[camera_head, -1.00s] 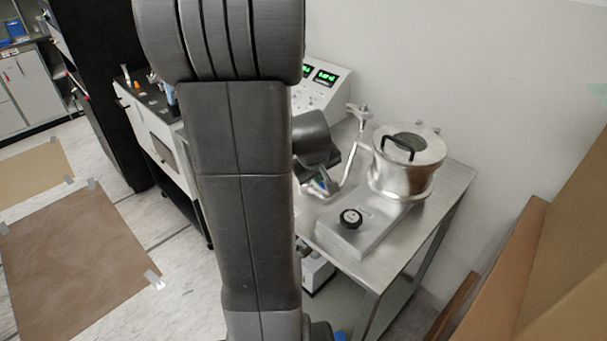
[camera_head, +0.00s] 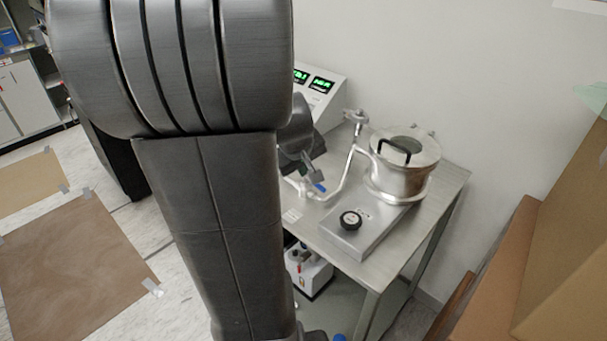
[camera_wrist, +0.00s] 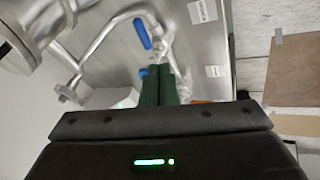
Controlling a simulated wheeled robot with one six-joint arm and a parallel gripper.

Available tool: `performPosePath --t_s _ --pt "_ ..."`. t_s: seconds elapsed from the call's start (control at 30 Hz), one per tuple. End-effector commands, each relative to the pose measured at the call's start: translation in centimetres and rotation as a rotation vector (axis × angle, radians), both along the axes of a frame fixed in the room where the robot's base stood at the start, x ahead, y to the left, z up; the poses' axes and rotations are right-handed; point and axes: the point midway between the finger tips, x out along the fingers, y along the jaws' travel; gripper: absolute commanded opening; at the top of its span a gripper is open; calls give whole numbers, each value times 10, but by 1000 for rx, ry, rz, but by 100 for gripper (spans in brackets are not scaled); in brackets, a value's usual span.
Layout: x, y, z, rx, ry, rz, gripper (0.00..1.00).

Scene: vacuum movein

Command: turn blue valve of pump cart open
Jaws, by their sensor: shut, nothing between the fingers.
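A blue valve lever (camera_wrist: 142,33) sits on the silver piping in the wrist view, ahead of my fingers. A second, smaller blue piece (camera_wrist: 142,73) shows right beside the fingertips, partly hidden by them; contact cannot be told. In the head view a blue lever (camera_head: 319,187) is on the pipe just below my gripper (camera_head: 314,174). In the wrist view my gripper (camera_wrist: 158,72) has its dark green fingers together and empty, pointing at the piping. The pump cart (camera_head: 395,245) has a metal top. My arm hides its left part in the head view.
A steel chamber (camera_head: 398,183) with a black-handled lid stands on the cart, behind a grey box with a black knob (camera_head: 350,220). A console with green displays (camera_head: 316,98) is at the back. A pump (camera_head: 309,273) stands below. Cardboard (camera_head: 500,260) leans at right.

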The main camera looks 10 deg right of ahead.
Motion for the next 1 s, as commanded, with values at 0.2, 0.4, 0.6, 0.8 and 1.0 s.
performPosePath --t_s 0.2,0.4,0.6,0.8,1.0 --pt "-14 6 31 0 -5 2 0" --pt "-22 9 47 0 -2 2 0" --pt "-21 9 50 -43 45 98 0" --pt "-14 9 51 -165 187 423 0" --pt "-7 10 52 -274 337 804 0"
